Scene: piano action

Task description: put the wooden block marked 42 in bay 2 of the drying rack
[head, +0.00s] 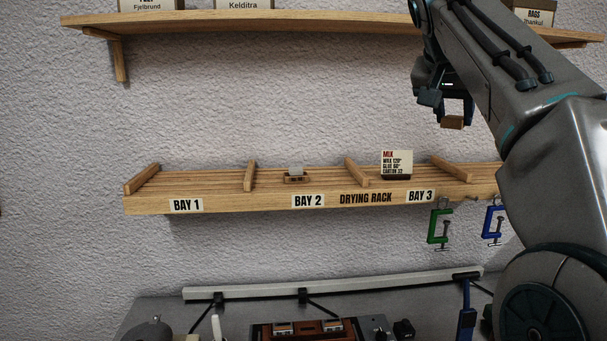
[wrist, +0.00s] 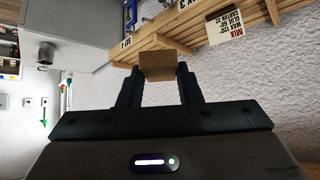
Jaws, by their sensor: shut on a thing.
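My gripper (head: 455,106) is shut on a small wooden block (head: 453,123), held up in front of the wall above the bay 3 end of the drying rack (head: 255,203). In the wrist view the block (wrist: 158,66) sits between the two dark fingertips (wrist: 157,82). No number is readable on it, so I cannot tell its marking. Bay 2 (head: 308,201) lies left of and below my gripper, between two slanted wooden dividers. A small wooden piece with a grey top (head: 295,175) rests in bay 2, near its middle.
Bay 1 (head: 187,205) looks empty. A white MIX card (head: 397,163) stands in bay 3. A green clamp (head: 439,226) and a blue clamp (head: 492,222) hang below the rack's right end. A shelf (head: 300,20) with labelled boxes runs above.

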